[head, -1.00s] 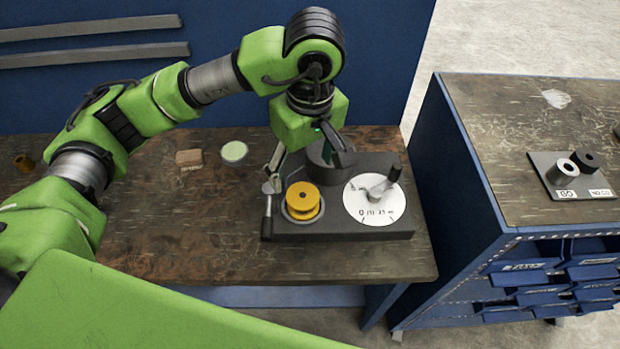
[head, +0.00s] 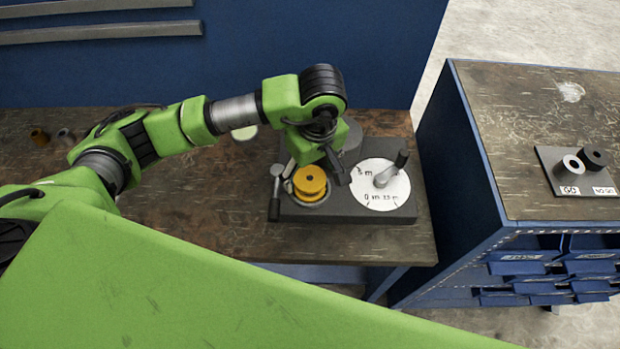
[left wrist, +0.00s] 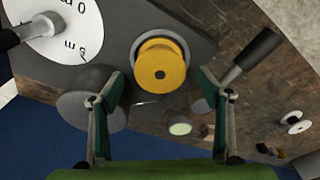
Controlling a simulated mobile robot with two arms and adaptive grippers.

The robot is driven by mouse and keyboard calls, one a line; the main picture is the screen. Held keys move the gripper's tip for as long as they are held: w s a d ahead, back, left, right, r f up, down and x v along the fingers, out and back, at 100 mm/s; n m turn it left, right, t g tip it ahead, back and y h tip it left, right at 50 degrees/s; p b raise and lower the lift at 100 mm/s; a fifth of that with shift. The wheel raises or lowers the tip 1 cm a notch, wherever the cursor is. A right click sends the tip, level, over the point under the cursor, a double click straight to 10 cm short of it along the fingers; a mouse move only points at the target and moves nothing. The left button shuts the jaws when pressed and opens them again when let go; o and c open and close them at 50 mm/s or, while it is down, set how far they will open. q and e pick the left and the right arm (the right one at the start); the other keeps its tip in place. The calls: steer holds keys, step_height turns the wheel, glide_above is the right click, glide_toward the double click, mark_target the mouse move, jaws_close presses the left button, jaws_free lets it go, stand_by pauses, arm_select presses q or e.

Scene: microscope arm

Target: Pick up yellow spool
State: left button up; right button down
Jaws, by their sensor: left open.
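The yellow spool (head: 310,181) sits in a round seat on the left part of a dark grey fixture (head: 345,210) on the wooden bench. It also shows in the left wrist view (left wrist: 160,65), upper middle, with its flange and centre hole facing the camera. My left gripper (head: 314,176) is just behind and above the spool in the head view. In the left wrist view my left gripper (left wrist: 165,95) is open, its two fingers apart on either side below the spool, with nothing between the tips. My right gripper is not in view.
A lever handle (head: 275,190) stands at the fixture's left, close to the spool. A white dial with a crank (head: 380,185) is on its right. A pale disc (head: 245,132) lies behind. A blue drawer cabinet (head: 470,200) bears a GO/NO GO gauge stand (head: 575,180). The bench's front left is clear.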

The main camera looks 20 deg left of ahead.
mark_target(310, 178)
arm_select(q)
step_height(310, 178, down, 3)
steer(key=shift+a+f+p, duration=0.1)
steer(key=shift+a+p, duration=0.05)
steer(key=shift+p, duration=0.45)
steer(key=shift+w+f, duration=0.1)
steer(key=shift+w, duration=0.05)
steer(key=c, duration=1.2)
steer(key=shift+c, duration=0.2)
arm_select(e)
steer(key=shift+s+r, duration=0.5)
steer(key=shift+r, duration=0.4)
